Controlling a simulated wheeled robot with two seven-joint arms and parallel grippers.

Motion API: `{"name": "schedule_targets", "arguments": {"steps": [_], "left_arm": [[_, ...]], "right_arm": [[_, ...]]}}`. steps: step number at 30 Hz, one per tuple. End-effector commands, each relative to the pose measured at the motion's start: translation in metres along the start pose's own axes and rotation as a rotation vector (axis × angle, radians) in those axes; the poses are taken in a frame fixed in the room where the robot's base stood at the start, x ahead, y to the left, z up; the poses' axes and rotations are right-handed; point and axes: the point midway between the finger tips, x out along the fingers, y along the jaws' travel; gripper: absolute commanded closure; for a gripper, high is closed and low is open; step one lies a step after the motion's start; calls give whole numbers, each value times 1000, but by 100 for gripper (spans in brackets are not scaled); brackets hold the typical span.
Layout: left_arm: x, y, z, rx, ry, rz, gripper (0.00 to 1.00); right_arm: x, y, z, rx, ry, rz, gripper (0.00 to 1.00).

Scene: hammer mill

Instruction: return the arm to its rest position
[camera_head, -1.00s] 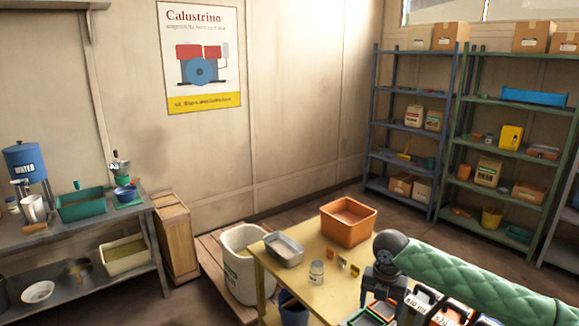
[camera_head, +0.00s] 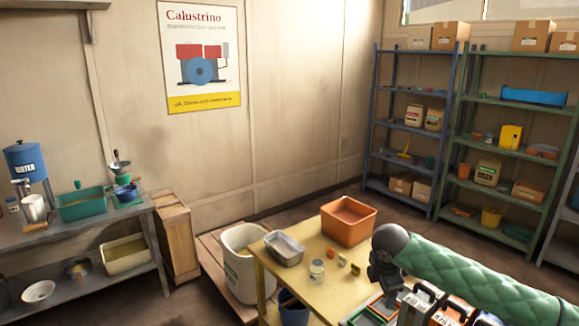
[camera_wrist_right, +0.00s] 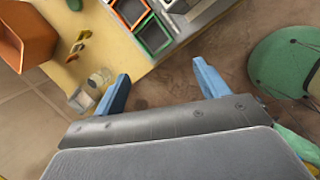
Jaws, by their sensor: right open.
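My right arm, in a quilted green sleeve (camera_head: 470,275), comes in from the lower right in the head view. Its dark wrist and gripper (camera_head: 383,270) hang over the right part of the yellow table (camera_head: 325,295); the fingertips are not clear there. In the right wrist view, the gripper (camera_wrist_right: 162,85) has two blue fingers spread wide apart with nothing between them. Below the gap there is brown floor and the table edge. My left gripper is not in view.
On the table are an orange bin (camera_head: 348,222), a grey tray (camera_head: 284,248), a jar (camera_head: 316,271) and small colour-rimmed trays (camera_wrist_right: 128,12), close to the gripper. A green round seat (camera_wrist_right: 285,62) stands at the right in the wrist view. A white bin (camera_head: 243,265) stands beside the table.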

Motion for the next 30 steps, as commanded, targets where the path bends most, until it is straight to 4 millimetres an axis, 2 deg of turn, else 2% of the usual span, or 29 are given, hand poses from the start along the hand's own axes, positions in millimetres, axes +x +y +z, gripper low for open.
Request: {"name": "schedule_targets", "arguments": {"steps": [6,10,14,22,30], "left_arm": [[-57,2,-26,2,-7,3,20],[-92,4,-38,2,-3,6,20],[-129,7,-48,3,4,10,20],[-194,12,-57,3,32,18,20],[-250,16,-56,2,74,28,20]], "right_arm": [[-54,36,-5,255,-16,210,26],[-79,48,-18,397,16,324,26],[-95,50,-37,540,73,419,26],[-100,32,-70,783,203,517,26],[-78,-8,-93,995,308,530,26]]}}
